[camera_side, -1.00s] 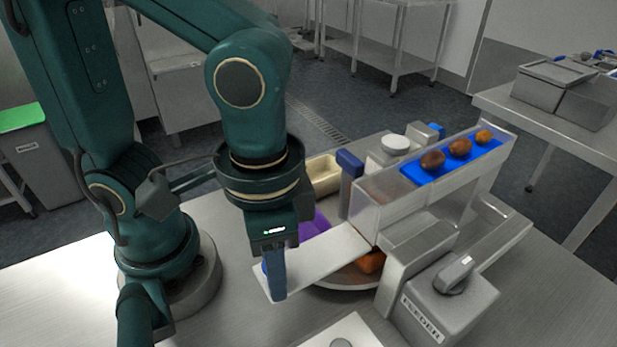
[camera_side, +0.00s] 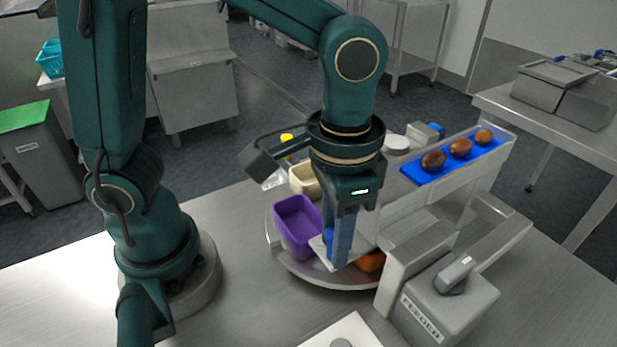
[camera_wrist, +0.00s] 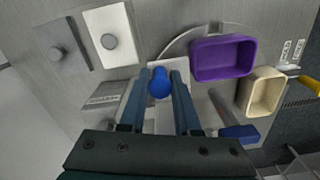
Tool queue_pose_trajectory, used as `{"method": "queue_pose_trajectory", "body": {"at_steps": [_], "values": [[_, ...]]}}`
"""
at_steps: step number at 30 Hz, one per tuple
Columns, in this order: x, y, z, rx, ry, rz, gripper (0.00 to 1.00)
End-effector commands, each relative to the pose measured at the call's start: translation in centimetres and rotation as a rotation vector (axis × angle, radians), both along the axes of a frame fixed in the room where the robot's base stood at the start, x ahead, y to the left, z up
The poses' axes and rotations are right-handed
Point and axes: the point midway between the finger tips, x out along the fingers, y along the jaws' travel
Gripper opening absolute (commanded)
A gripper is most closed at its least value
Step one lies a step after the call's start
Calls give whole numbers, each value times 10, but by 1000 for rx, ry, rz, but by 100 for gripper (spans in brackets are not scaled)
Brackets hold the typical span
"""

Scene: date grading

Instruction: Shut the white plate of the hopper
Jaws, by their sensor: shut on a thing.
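The white plate (camera_side: 317,245) sticks out from the lower left side of the hopper (camera_side: 398,208), and only a short length of it shows. Its blue knob (camera_side: 328,236) is partly behind my fingers in the side view. In the wrist view, the knob (camera_wrist: 159,82) sits between the fingers of my gripper (camera_wrist: 161,78), with a pale part of the plate (camera_wrist: 179,66) beyond it. My gripper (camera_side: 340,252) points down and is shut on the knob, close against the hopper. Several dates (camera_side: 460,147) lie on the hopper's blue floor.
Below the plate is a round turntable (camera_side: 302,269) with a purple bin (camera_side: 292,226), a cream bin (camera_side: 303,181) and an orange bin (camera_side: 371,262). A grey feeder box (camera_side: 440,310) stands in front of the hopper. The table to the left is clear.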

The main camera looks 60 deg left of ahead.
Motion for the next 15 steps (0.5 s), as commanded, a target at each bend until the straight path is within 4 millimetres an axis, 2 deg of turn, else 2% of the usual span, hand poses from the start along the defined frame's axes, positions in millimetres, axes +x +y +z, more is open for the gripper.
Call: {"method": "queue_pose_trajectory", "body": {"at_steps": [3,12,13,14,15], "values": [[9,-1,1,-6,-8,1,0],[12,0,1,-5,-15,0,0],[12,0,1,-5,-16,0,43],[12,0,1,-5,-15,0,53],[12,0,1,-5,-14,0,53]]}}
